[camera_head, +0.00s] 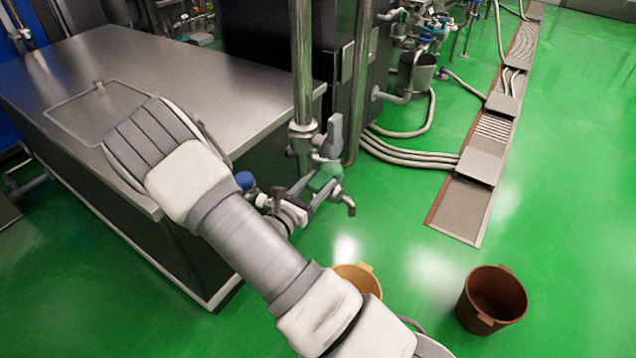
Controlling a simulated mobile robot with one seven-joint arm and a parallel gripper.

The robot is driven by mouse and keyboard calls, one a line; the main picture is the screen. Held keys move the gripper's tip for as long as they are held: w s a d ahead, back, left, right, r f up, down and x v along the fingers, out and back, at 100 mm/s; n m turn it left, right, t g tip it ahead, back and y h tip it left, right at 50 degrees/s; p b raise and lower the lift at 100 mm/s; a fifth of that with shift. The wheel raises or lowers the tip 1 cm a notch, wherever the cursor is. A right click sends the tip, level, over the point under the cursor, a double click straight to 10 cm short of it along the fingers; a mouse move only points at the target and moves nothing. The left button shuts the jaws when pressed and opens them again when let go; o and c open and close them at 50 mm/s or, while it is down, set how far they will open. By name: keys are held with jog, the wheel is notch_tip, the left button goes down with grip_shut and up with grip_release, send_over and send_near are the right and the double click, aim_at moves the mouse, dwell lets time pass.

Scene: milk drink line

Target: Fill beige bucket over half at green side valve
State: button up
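The beige bucket (369,279) stands on the green floor at lower middle. My arm hides most of it; only part of its rim and inside wall shows, and I cannot tell its fill level. The green side valve (325,177) is on the vertical steel pipe at the corner of the steel counter. Its spout (349,205) points down, above the bucket in the picture; no stream of liquid is visible. My gripper (309,194) is at the valve, its dark fingers close beside the green part. Whether they touch or grip it is unclear.
A brown bucket (492,298) stands on the floor at lower right. The steel counter (150,65) fills the left. Hoses (412,157) and a floor drain channel (462,208) lie to the right of the pipe.

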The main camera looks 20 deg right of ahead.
grip_shut()
dwell(1.1)
